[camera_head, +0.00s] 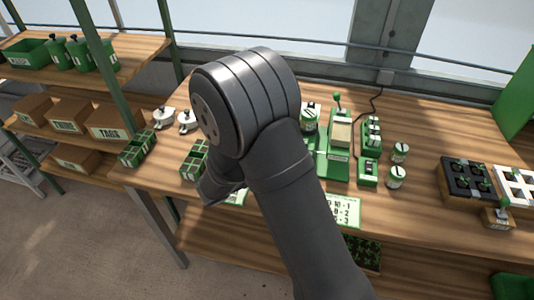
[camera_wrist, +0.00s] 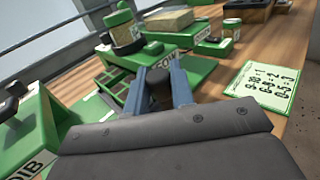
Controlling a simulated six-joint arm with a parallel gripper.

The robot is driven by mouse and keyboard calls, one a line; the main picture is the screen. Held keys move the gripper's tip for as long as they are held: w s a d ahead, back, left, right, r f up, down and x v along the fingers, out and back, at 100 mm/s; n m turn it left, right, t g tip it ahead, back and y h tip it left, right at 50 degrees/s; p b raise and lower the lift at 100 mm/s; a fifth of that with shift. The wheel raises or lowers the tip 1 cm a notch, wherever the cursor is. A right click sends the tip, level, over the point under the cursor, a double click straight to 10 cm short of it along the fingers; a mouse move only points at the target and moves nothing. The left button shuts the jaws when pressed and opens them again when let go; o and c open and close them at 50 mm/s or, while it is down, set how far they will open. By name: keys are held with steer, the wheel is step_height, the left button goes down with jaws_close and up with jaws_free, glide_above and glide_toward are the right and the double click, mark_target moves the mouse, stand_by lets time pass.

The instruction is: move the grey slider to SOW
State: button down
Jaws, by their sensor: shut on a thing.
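In the wrist view, my gripper (camera_wrist: 159,82) is shut with its two blue-grey fingers on either side of a dark grey upright knob, which I take for the grey slider (camera_wrist: 158,98). The knob is at a green machine (camera_wrist: 195,70) with a white label, partly covered, that seems to read SOW, just beyond the fingers. Another label, DIB (camera_wrist: 32,168), is on a green part at the lower left. My wrist body hides the slider's lower part and track. In the head view my arm hides the gripper and slider.
A white number card (camera_wrist: 258,88) lies right of the machine; it also shows in the head view (camera_head: 342,211). Green devices and jars (camera_head: 397,176) stand behind and to the right. A black cell tray (camera_head: 452,188) is farther right. Shelves with boxes (camera_head: 108,122) stand at left.

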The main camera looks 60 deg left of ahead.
steer(key=w+d, duration=0.3)
steer(key=shift+w+d, duration=0.4)
steer(key=c, duration=1.3)
jaws_free()
steer(key=shift+s+a, duration=0.1)
steer(key=s+a, duration=0.7)
steer(key=s, duration=1.7)
steer(key=shift+s, duration=0.2)
